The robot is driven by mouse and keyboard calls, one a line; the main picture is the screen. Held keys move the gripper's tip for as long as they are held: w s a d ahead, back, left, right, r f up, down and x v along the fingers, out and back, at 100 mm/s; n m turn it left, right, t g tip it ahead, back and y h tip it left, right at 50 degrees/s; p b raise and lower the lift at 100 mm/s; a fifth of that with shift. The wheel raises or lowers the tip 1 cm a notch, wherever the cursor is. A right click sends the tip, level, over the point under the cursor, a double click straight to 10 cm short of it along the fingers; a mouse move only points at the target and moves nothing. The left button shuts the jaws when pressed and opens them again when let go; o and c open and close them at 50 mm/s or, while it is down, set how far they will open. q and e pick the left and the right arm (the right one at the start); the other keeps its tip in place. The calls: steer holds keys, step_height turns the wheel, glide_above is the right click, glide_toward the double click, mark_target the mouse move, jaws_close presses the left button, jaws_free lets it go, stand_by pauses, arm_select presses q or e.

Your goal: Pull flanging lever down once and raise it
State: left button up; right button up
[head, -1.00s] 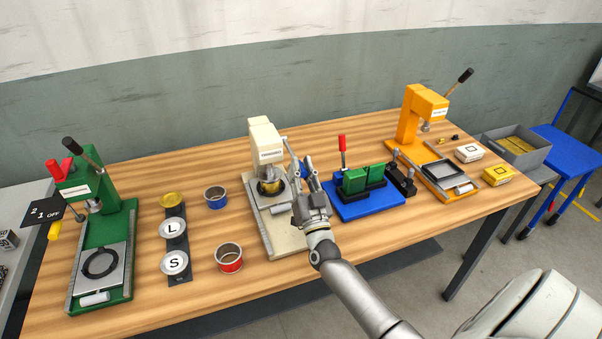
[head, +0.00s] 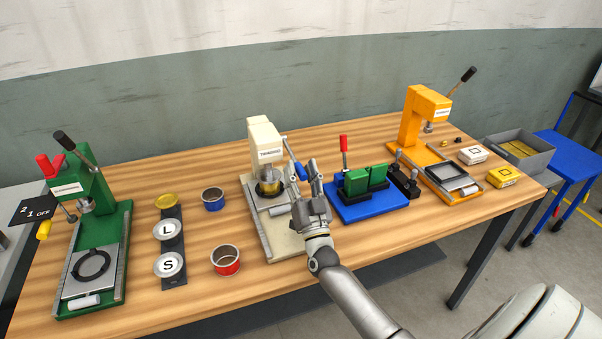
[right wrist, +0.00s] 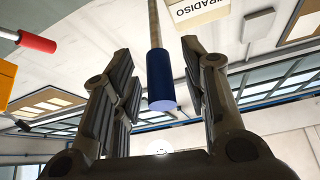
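The cream flanging press (head: 264,137) stands mid-table with a round metal can in its die area. Its lever (head: 287,148) slants down from the right side of the head to a blue handle (head: 300,171). My right gripper (head: 315,172) is at the handle, fingers pointing up. In the right wrist view, the blue handle (right wrist: 161,88) hangs between the two spread fingers of the right gripper (right wrist: 160,85), with gaps on both sides. Part of the press base is hidden behind the gripper. My left gripper is not in view.
A blue-based fixture (head: 365,205) with green blocks and a red upright handle stands close right of my gripper. An orange press (head: 410,118) is further right, a green press (head: 85,190) far left. Open red (head: 226,262) and blue-banded cans stand left of the cream press.

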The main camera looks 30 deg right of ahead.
steer(key=shift+s+a+f, duration=0.2)
steer(key=shift+s+f, duration=0.15)
steer(key=shift+s, duration=0.05)
steer(key=s+a, duration=0.4)
steer(key=s, duration=0.9)
steer(key=shift+a+f, duration=0.2)
steer(key=shift+f, duration=0.2)
